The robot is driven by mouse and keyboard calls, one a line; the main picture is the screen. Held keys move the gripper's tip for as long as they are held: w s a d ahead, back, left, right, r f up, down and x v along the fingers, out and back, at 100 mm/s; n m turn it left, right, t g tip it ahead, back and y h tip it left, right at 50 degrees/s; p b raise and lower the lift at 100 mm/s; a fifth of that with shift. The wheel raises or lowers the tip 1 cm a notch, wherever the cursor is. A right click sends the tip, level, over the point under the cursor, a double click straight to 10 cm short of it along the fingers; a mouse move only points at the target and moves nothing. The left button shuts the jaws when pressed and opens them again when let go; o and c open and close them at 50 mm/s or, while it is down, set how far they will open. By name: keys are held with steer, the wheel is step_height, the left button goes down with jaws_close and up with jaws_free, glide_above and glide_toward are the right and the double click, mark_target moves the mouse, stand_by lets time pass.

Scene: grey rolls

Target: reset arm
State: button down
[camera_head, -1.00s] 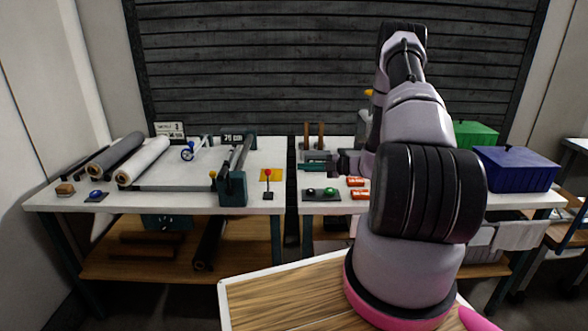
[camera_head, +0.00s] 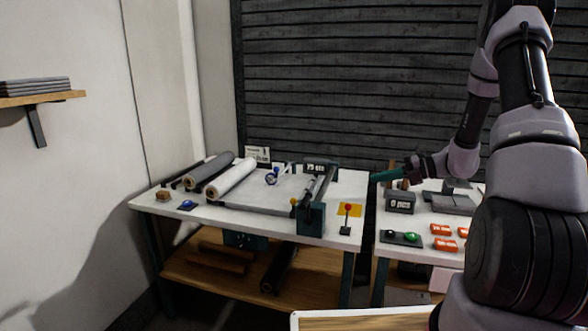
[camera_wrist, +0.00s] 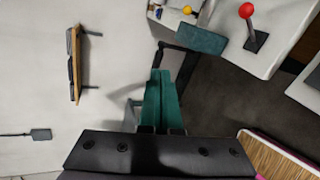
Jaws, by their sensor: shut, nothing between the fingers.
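My gripper (camera_head: 375,177) has teal fingers and points left, above the gap between the two white tables in the head view. In the wrist view its fingers (camera_wrist: 161,75) lie side by side, shut, with nothing between them. It touches nothing that I can see. My arm fills the right side of the head view, with the elbow raised past the top edge.
The left table (camera_head: 165,208) bears a grey roll (camera_head: 208,170), a white roll (camera_head: 232,178) and a red-knobbed lever (camera_head: 348,210). The right table (camera_head: 415,258) bears a button box (camera_head: 400,237) and orange boxes (camera_head: 441,230). A wall shelf (camera_head: 45,98) juts out left.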

steer(key=s+a+r+n+g+h, duration=0.2)
steer(key=s+a+r+n+h, duration=0.1)
steer(key=s+r+n, duration=0.45)
steer(key=s+a+r+n+g+h, duration=0.1)
steer(key=s+a+r+n+h, duration=0.15)
steer(key=s+r+n, duration=0.5)
steer(key=s+d+r+n+t+h, duration=0.1)
steer(key=s+r+n+t+h, duration=0.1)
steer(key=s+r+n, duration=0.3)
steer(key=s+d+r+n+t+h, duration=0.1)
steer(key=s+r+n+t+h, duration=0.2)
steer(key=n, duration=1)
steer(key=s+r, duration=0.2)
steer(key=s, duration=0.3)
steer(key=shift+d+r+t+h, duration=0.15)
steer(key=shift+r+t+h, duration=0.15)
steer(key=shift+h, duration=0.05)
steer(key=shift+w, duration=0.1)
